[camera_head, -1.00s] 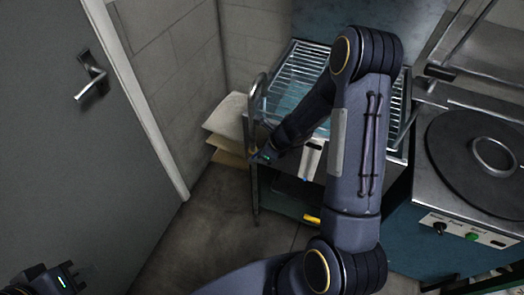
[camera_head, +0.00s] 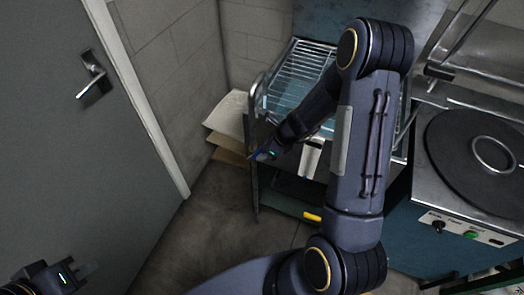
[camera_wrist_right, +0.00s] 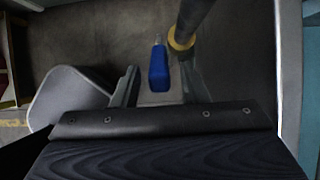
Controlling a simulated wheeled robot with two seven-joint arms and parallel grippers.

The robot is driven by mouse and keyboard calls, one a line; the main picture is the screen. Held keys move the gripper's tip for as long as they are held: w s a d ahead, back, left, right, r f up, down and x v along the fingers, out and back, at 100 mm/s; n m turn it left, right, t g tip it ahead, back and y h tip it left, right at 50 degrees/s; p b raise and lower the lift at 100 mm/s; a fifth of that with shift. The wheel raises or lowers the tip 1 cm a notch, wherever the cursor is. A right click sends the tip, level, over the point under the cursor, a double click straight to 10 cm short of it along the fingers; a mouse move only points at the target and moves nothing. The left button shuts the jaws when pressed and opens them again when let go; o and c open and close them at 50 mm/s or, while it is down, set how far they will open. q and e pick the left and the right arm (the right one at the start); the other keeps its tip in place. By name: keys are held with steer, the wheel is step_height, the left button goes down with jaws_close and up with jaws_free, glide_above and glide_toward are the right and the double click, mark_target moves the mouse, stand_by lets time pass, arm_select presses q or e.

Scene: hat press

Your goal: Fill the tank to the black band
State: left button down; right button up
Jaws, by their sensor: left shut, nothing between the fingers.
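A bluish, see-through basin (camera_head: 285,92) under a wire rack stands at the back; I cannot tell whether it is the tank. I cannot make out a black band. A small blue handle (camera_head: 255,154) shows at the basin's front left, at the tip of my right gripper (camera_head: 266,153). In the right wrist view the blue handle (camera_wrist_right: 158,68) lies between the spread fingers of my right gripper (camera_wrist_right: 161,84), with gaps on both sides. Its depth is unclear. My left gripper (camera_head: 84,271) is shut and empty at the lower left, partly cut off.
A hot plate (camera_head: 485,150) with knobs stands at the right. A grey door (camera_head: 60,160) is at the left. A yellow piece (camera_head: 312,217) sits low under the basin. A dark pole with a yellow collar (camera_wrist_right: 181,40) passes beside the blue handle. The floor between is clear.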

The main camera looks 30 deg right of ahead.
steer(key=p+v, duration=0.1)
steer(key=v, duration=0.4)
steer(key=shift+a, duration=0.1)
stand_by(0.3)
